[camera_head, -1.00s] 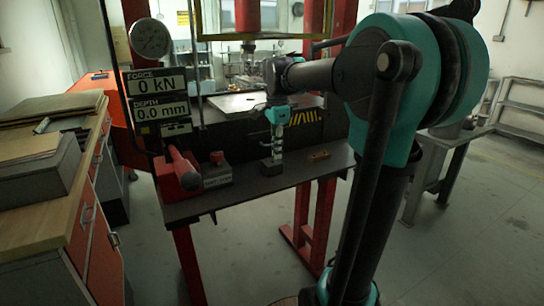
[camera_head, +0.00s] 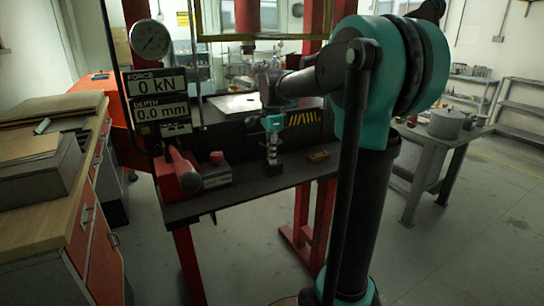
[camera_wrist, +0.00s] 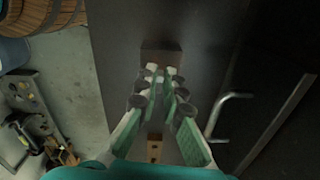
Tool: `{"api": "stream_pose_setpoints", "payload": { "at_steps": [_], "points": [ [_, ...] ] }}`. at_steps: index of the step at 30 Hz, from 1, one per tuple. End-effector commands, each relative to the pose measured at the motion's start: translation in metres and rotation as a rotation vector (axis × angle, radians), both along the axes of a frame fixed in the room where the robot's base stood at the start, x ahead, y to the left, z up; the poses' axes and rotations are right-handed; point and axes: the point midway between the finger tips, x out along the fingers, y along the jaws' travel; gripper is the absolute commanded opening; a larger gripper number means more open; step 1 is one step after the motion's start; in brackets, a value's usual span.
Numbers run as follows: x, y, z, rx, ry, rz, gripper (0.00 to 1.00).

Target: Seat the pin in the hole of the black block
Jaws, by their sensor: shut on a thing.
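The black block (camera_head: 272,169) stands on the dark bench top, directly below my gripper in the head view. It also shows in the wrist view as a dark block (camera_wrist: 160,50) just beyond my fingertips. My gripper (camera_head: 272,156) points down over it, with its fingers close together. In the wrist view, the fingertips (camera_wrist: 163,72) are at the block's near edge, with a narrow gap between them. The pin is too small or too hidden to make out between the fingertips. I cannot tell whether it touches the block or enters the hole.
A small brown block with holes (camera_head: 318,156) lies right of the black block, also in the wrist view (camera_wrist: 154,148). The display (camera_head: 158,97) reads 0 kN and 0.0 mm.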

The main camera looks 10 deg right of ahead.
Motion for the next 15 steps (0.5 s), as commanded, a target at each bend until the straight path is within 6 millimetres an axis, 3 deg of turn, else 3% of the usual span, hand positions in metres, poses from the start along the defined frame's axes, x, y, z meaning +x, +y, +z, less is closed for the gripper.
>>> {"api": "stream_pose_setpoints", "payload": {
  "at_steps": [12,13,15],
  "points": [
    [-0.0038,-0.0001,-0.0141,0.000,0.007,0.000,0.00],
    [-0.0039,-0.0001,-0.0141,0.000,0.007,0.000,0.10],
    [-0.0041,-0.0001,-0.0141,0.000,0.008,0.000,0.19]
  ]
}}
